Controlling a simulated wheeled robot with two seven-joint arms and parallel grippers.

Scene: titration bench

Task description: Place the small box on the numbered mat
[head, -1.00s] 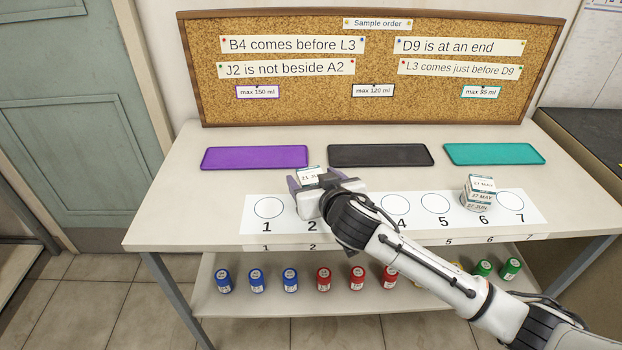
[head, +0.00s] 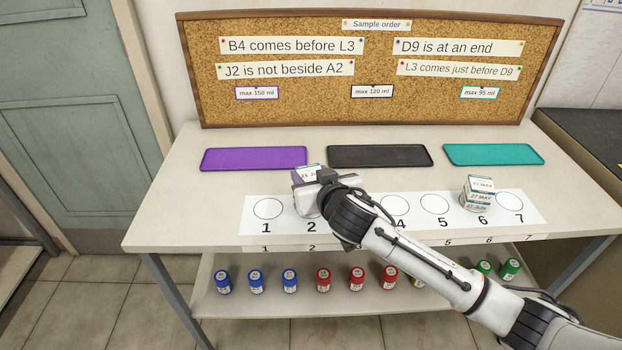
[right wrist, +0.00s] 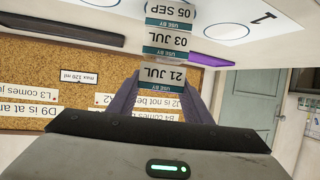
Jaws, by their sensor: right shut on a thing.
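A small white box labelled 21 JUL (right wrist: 163,76) is between the two fingers of my right gripper (head: 308,178), which is shut on it. In the right wrist view, which is upside down, boxes labelled 03 JUL (right wrist: 167,40) and 05 SEP (right wrist: 176,10) line up with it below, as a stack. I cannot tell whether the held box touches the 03 JUL box. The numbered mat (head: 372,222) lies along the table's front, and the gripper is over its circle 2 area, hiding circle 3. Another stack of small boxes (head: 478,193) stands by circle 6. My left gripper is not in view.
Purple (head: 254,158), black (head: 380,156) and teal (head: 494,154) trays lie behind the mat. A cork board (head: 360,110) with notes stands at the back. Several coloured jars stand on the shelf (head: 240,304) below. Circles 1, 4, 5 and 7 look clear.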

